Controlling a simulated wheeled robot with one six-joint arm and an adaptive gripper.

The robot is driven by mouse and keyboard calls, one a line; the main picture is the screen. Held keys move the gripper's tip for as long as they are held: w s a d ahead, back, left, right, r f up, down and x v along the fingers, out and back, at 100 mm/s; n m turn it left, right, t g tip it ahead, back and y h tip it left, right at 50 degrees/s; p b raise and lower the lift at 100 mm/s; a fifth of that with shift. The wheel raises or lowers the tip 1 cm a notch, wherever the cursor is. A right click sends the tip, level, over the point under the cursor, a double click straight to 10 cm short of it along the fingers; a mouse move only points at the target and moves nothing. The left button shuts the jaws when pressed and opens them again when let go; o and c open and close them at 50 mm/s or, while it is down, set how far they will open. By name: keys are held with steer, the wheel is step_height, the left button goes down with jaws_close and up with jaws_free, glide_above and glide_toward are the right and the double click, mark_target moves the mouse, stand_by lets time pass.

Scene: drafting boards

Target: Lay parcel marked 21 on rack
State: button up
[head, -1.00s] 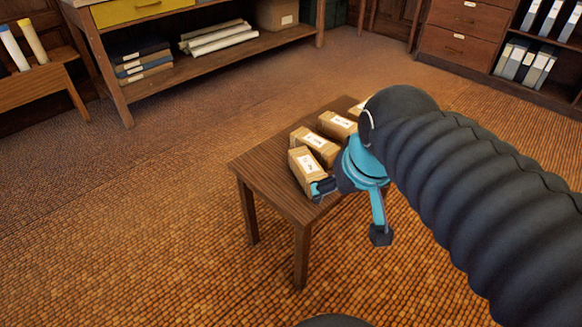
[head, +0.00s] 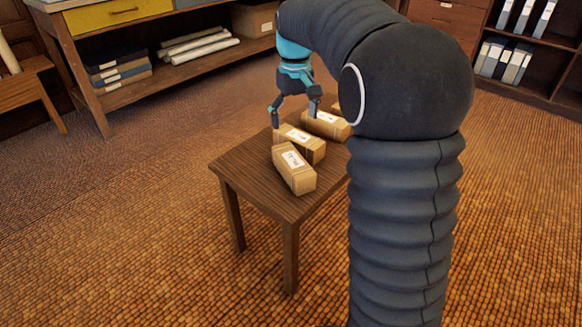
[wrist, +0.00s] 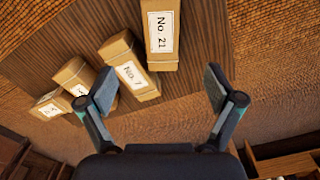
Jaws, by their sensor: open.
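The parcel marked 21 (wrist: 161,38) is a brown box with a white label, at the top middle of the wrist view. It appears to be the nearest parcel (head: 293,170) on the small table in the head view, set at a different angle from its neighbours. My gripper (head: 294,117) is open and empty, above the far left part of the table; in the wrist view (wrist: 160,85) its fingers are spread, with the No. 21 parcel beyond the gap, apart from both. No piece is clearly identifiable as the rack.
The parcel marked 7 (wrist: 132,70) is beside No. 21, with more parcels past it. The table (head: 245,176) is bare at its near left. A wooden shelf unit (head: 190,67) with rolls and books is behind; a low wooden stand (head: 32,82) is at left. Floor between is clear.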

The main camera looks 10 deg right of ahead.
steer(key=b, duration=0.2)
glide_above(293, 159)
step_height(293, 159, down, 8)
steer(key=shift+d+f, duration=0.1)
steer(key=shift+f, duration=0.1)
steer(key=shift+s+f+b, duration=0.1)
steer(key=shift+f+b, duration=0.4)
steer(key=shift+f, duration=2.4)
steer(key=shift+r, duration=0.1)
jaws_close()
